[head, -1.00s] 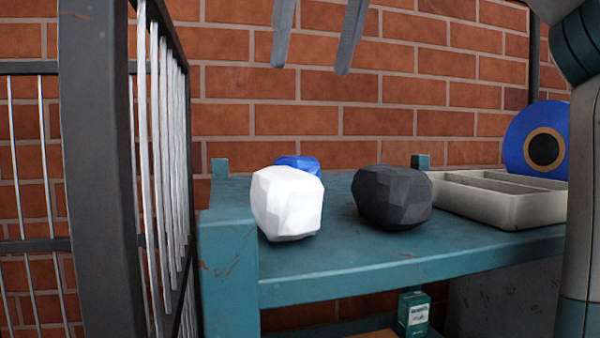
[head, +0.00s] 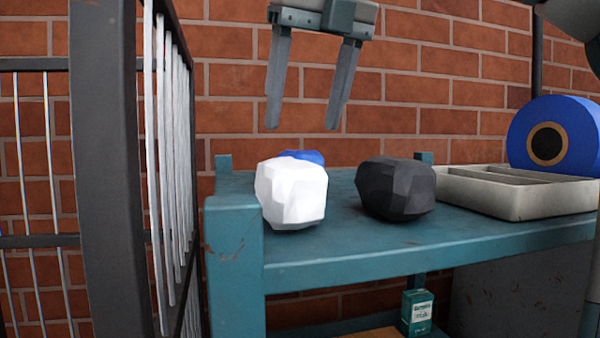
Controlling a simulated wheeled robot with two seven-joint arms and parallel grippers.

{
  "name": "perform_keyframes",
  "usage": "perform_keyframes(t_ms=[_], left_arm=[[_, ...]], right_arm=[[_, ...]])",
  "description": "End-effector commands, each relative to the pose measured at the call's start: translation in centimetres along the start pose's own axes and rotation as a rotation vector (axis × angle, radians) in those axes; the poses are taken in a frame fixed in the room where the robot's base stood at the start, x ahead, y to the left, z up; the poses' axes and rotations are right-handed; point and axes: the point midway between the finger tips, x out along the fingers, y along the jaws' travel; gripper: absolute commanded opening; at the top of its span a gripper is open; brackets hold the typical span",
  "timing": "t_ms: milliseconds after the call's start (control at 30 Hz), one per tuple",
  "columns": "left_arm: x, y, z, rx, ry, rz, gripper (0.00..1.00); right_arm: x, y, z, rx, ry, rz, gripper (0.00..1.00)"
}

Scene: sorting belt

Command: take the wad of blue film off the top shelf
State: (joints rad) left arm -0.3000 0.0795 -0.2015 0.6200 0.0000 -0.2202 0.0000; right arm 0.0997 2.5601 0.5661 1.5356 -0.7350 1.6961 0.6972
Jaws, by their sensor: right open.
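The wad of blue film (head: 303,156) sits on the top shelf (head: 350,250) near its left end. Most of it is hidden behind a white faceted wad (head: 291,194); only its blue top shows. My right gripper (head: 302,122) is open and empty, fingers pointing down, above the blue wad and apart from it. My left gripper is not in the head view.
A black wad (head: 396,189) lies right of the white one. A pale divided tray (head: 520,198) and a blue roll (head: 555,137) are at the right. A barred metal frame (head: 110,170) stands left of the shelf. A small green box (head: 416,312) is below.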

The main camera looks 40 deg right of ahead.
Motion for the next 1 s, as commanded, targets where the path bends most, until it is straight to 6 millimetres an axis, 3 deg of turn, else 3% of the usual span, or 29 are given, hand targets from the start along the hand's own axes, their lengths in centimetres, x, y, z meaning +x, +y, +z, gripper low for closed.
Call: perform_keyframes(t_ms=[233, 767, 1000], left_arm=[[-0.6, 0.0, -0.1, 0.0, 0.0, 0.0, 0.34], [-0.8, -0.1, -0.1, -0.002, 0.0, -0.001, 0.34], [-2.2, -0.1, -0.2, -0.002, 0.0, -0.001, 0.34]], right_arm=[[2.9, 0.0, 0.0, -0.001, 0.0, -0.001, 0.64], [3.6, -0.1, -0.1, -0.001, 0.0, 0.0, 0.64], [5.4, -0.4, -0.4, -0.001, 0.001, -0.002, 0.64]])
